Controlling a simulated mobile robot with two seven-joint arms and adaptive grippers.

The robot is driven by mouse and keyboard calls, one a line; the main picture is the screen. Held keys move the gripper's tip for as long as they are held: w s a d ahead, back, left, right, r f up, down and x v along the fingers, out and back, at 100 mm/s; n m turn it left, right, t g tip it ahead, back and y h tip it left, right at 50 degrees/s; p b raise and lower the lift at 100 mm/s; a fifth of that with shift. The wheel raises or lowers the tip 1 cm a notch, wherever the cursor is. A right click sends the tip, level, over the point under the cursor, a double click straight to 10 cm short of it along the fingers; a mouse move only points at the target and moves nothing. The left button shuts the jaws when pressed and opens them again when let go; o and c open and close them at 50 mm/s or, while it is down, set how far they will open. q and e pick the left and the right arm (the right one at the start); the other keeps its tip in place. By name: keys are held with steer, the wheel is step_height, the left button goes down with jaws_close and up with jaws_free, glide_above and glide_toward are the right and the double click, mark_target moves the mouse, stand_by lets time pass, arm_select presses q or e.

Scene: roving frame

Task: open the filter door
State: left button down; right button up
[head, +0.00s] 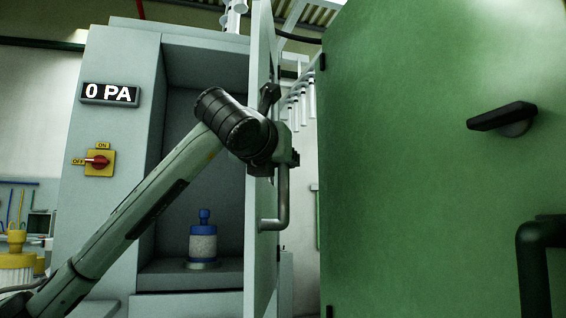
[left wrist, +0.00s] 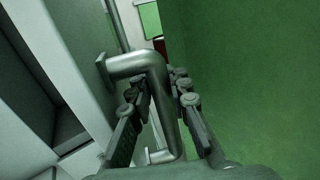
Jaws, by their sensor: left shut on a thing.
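The filter door (head: 256,210) is a pale grey panel on the grey cabinet (head: 120,120); it stands swung well open, seen nearly edge-on in the head view. Its bent metal handle (head: 282,200) sticks out on the right side of the door. My left gripper (head: 286,158) is at the upper part of this handle, shut on it. In the left wrist view the handle (left wrist: 155,65) passes between the two fingers (left wrist: 160,85). Inside the open cabinet stands a filter (head: 203,243) with a blue cap and blue base. My right gripper is not in view.
A large green panel (head: 420,170) with a black lever (head: 502,118) stands close on the right, leaving a narrow gap beside the door. The cabinet front has a "0 PA" display (head: 110,94) and a red switch (head: 97,161) pointing to OFF. A yellow-capped filter (head: 17,262) is at far left.

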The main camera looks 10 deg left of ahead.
arm_select(q)
steer(key=c, duration=1.9)
jaws_free()
steer(key=shift+s+d+r, duration=0.1)
steer(key=shift+s+d, duration=0.05)
steer(key=shift+d, duration=0.05)
steer(key=shift+o, duration=0.9)
steer(key=shift+s+r, duration=0.1)
steer(key=shift+a, duration=0.1)
steer(key=s+a, duration=0.1)
steer(key=s, duration=1.1)
steer(key=shift+a, duration=0.2)
